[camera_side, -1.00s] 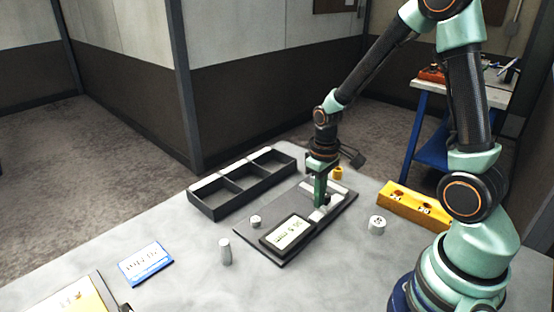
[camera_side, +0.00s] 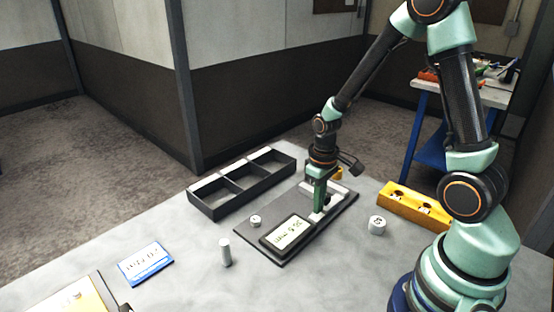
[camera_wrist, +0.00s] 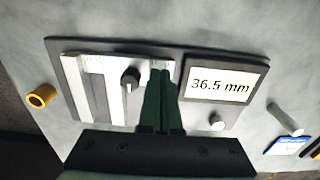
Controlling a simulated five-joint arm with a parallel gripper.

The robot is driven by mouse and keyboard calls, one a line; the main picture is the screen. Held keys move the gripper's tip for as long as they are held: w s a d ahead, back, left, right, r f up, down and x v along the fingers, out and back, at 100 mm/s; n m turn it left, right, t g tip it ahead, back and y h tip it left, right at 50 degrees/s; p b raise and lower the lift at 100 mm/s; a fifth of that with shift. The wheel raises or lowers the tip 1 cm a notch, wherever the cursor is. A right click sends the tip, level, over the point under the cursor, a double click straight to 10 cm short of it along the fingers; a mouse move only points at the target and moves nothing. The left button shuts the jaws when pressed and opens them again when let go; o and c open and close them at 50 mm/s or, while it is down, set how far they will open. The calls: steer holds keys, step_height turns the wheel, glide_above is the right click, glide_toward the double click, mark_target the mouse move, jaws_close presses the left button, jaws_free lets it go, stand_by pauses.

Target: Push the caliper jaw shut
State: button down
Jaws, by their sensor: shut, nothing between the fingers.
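The caliper lies on a dark base plate (camera_side: 283,258), with pale metal jaws (camera_wrist: 118,98) at its left in the wrist view. A dark round knob (camera_wrist: 130,79) sits on the metal by the sliding piece. The display (camera_wrist: 221,84) reads 36.5 mm; it also shows in the side view (camera_side: 291,233). My gripper (camera_side: 318,211) is shut and empty, fingers pointing down over the caliper between knob and display. In the wrist view its green fingers (camera_wrist: 162,90) are just right of the knob; contact cannot be told.
A small round metal piece (camera_side: 255,221) sits on the plate's left side. A black divided tray (camera_side: 216,211) stands behind. A grey cylinder (camera_side: 225,252), a blue card (camera_side: 146,263), a white knob-like piece (camera_side: 377,225) and a yellow block (camera_side: 413,207) lie around.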

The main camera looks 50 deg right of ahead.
mark_target(328, 194)
steer(key=shift+d, duration=0.1)
steer(key=shift+d, duration=2)
stand_by(0.7)
steer(key=shift+a+r, duration=0.15)
steer(key=shift+r, duration=3.35)
